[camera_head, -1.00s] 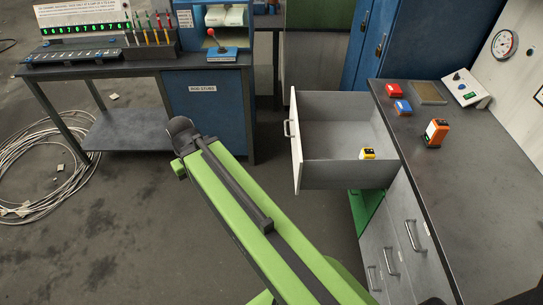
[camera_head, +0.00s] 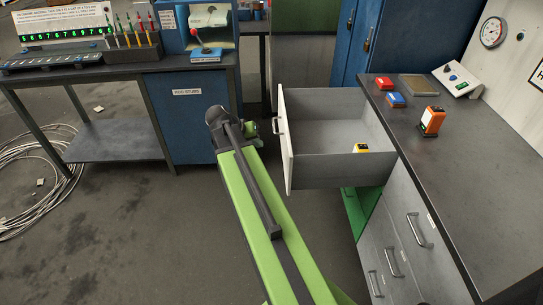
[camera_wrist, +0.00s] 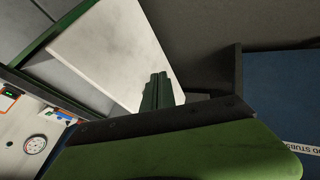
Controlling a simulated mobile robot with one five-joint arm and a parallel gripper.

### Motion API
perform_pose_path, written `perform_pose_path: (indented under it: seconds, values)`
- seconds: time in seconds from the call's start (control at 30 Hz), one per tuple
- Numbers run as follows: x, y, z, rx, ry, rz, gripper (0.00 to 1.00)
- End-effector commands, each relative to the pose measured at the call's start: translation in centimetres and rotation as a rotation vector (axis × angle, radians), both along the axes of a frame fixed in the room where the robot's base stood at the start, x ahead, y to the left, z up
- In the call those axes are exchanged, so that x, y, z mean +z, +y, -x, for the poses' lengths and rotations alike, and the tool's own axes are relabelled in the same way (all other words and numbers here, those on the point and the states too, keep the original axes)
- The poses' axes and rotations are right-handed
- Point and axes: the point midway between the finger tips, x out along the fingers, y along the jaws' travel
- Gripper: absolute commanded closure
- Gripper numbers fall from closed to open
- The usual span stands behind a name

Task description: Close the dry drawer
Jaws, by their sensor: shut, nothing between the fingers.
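A grey drawer (camera_head: 335,168) stands pulled far out of the cabinet under the right worktop. Its pale front panel (camera_head: 286,150) faces left and has a bar handle (camera_head: 276,126). No label naming it can be read. A small yellow device (camera_head: 361,148) lies inside it. My gripper (camera_head: 254,128) is just left of the front panel, mostly hidden behind my arm's end. In the wrist view my gripper's dark green fingers (camera_wrist: 158,90) are shut and empty, in front of a large pale panel (camera_wrist: 112,50), apparently the drawer front. Whether they touch it cannot be told.
Closed drawers (camera_head: 395,255) are below the worktop (camera_head: 455,150), which bears red, blue and orange devices. A green surface (camera_head: 360,205) shows under the open drawer. A blue-fronted bench (camera_head: 190,120) stands at left. The floor (camera_head: 130,230) between is clear.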

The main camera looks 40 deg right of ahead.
Motion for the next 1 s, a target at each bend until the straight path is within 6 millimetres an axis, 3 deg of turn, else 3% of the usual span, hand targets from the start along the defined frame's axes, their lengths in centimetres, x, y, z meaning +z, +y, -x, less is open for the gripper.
perform_pose_path:
  seconds: [0.5, 0.57, 0.7, 1.0]
  values:
    - [-8.9, -6.0, 0.2, 0.0, 0.002, -0.003, 1.0]
    - [-7.8, -6.8, 1.1, -0.002, 0.002, -0.003, 1.0]
    - [-7.8, -8.2, 2.3, 0.0, 0.002, -0.004, 1.0]
    - [-7.7, -8.9, 2.8, 0.002, 0.002, -0.004, 1.0]
